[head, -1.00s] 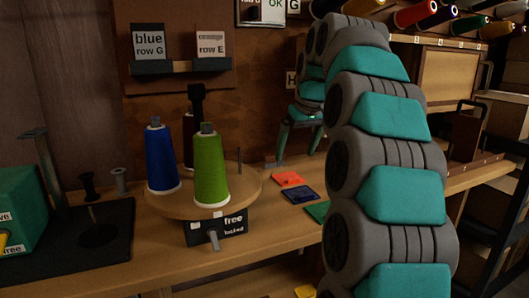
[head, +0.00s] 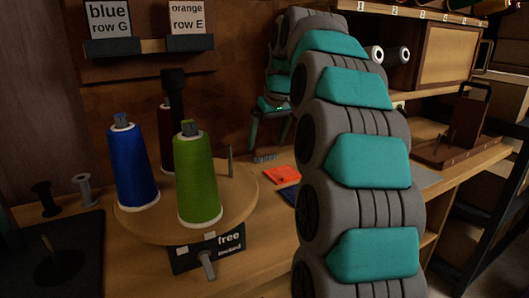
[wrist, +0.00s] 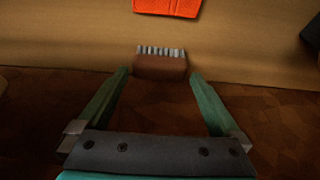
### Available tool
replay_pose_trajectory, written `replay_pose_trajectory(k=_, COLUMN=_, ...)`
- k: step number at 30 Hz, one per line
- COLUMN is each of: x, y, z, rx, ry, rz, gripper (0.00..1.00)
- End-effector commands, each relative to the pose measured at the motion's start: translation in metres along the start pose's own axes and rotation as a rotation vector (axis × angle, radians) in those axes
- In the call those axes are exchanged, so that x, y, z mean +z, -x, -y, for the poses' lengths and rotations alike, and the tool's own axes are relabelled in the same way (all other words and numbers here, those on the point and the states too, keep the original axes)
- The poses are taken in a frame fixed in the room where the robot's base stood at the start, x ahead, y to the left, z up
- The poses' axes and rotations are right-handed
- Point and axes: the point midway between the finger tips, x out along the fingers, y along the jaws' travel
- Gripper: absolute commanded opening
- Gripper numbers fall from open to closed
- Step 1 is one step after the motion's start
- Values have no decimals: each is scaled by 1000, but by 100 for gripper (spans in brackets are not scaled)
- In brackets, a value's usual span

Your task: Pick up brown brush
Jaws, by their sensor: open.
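The brown brush (wrist: 160,66) lies on the wooden bench against the back board, its grey bristles toward the top of the wrist view. In the head view only its small grey bristle row (head: 265,157) shows clearly, behind the turntable's right side. My gripper (wrist: 160,74) is open and empty, with its green fingers apart on either side of the brush in the wrist view. The brush appears between and just beyond the fingertips, and I see no contact. In the head view my gripper (head: 268,140) points down above the brush.
A round wooden turntable (head: 240,200) with blue (head: 132,168), green (head: 197,180) and dark-capped thread cones stands left of the brush. An orange card (head: 282,174) lies in front of it. A brown wooden stand (head: 465,130) is at right.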

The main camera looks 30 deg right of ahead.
Motion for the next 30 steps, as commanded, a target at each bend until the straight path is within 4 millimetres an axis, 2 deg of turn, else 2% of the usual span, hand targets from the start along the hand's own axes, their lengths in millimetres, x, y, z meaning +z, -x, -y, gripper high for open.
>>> replay_pose_trajectory(k=6, x=1, y=-31, z=0, rx=-1, ry=0, rz=6, gripper=100)
replay_pose_trajectory(k=14, x=0, y=-37, z=0, rx=0, ry=0, rz=0, gripper=100)
replay_pose_trajectory(k=30, x=0, y=-37, z=0, rx=-1, ry=0, rz=2, gripper=42)
